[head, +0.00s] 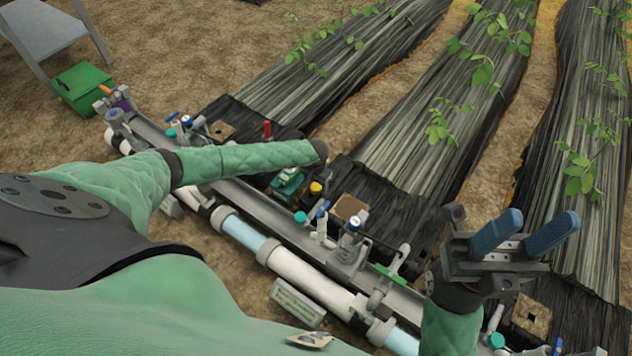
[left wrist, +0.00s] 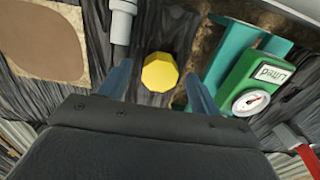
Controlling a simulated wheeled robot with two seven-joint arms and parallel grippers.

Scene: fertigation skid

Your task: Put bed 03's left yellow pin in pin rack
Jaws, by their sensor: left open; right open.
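A yellow, many-sided pin head (left wrist: 160,72) shows from above in the left wrist view, between the two blue fingers of my open left gripper (left wrist: 160,88). No grip on it is visible. In the head view a small yellow top (head: 316,188) stands just below the end of my left arm, whose fingers are hidden there. My right gripper (head: 540,222) is open and empty, at the right over the beds. I cannot make out a pin rack for certain, nor any bed number.
A green gauge unit (left wrist: 262,80) stands close right of the left fingers; a grey fitting (left wrist: 122,22) is close left. A red handle (left wrist: 298,145) is at lower right. The pipe skid (head: 300,268) with valves crosses the head view. A green box (head: 82,88) sits upper left.

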